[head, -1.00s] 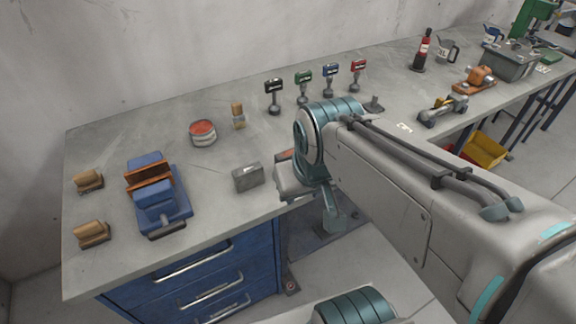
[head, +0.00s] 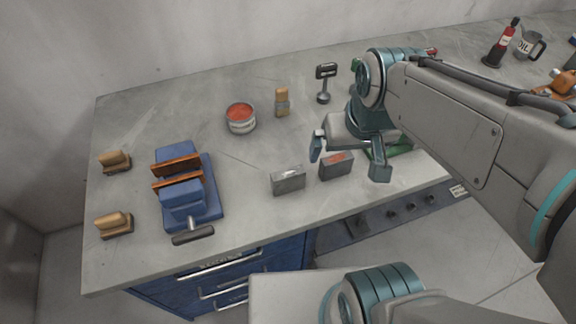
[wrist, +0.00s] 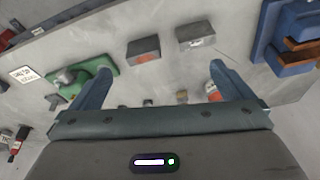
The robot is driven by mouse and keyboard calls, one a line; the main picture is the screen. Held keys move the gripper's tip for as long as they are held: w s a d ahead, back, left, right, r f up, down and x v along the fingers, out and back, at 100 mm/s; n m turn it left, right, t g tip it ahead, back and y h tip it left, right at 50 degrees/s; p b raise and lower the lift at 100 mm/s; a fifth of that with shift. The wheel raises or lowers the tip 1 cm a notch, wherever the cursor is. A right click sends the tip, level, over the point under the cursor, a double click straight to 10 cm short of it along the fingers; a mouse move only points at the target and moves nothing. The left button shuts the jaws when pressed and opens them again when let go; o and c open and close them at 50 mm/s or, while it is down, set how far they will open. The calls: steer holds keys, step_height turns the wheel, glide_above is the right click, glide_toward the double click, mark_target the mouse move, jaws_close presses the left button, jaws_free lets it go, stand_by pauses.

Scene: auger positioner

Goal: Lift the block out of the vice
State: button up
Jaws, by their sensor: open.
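The blue vice (head: 207,203) stands at the left of the bench, with two orange-brown jaw plates (head: 177,165) and a grey handle toward the front edge. The plates stand a little apart; I cannot make out a block between them. The vice also shows at the right edge of the wrist view (wrist: 264,36). A plain grey block (head: 288,181) and a grey block with a red patch (head: 336,167) sit on the bench right of the vice. My gripper (head: 348,160) is open and empty, right of the vice, close to the red-patched block. Its spread fingers show in the wrist view (wrist: 160,72).
Two wooden-topped pieces (head: 114,162) lie left of the vice. A red-topped tin (head: 241,118), a small wooden-topped bottle (head: 282,102) and a dark-headed stamp (head: 325,82) stand behind. A green object (wrist: 85,78) lies near my gripper. Bench between vice and tin is clear.

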steer(key=w+a+f+n+g, duration=0.1)
steer(key=w+a+f+g, duration=0.1)
steer(key=w+a+f, duration=0.3)
steer(key=n+g, duration=0.1)
glide_above(288, 172)
step_height(288, 172, down, 4)
steer(key=shift+h, duration=0.3)
step_height(288, 172, down, 13)
steer(key=shift+s+f, duration=0.1)
steer(key=shift+f, duration=0.1)
steer(key=c, duration=1.7)
steer(key=shift+r, duration=0.1)
steer(key=shift+c, duration=1.3)
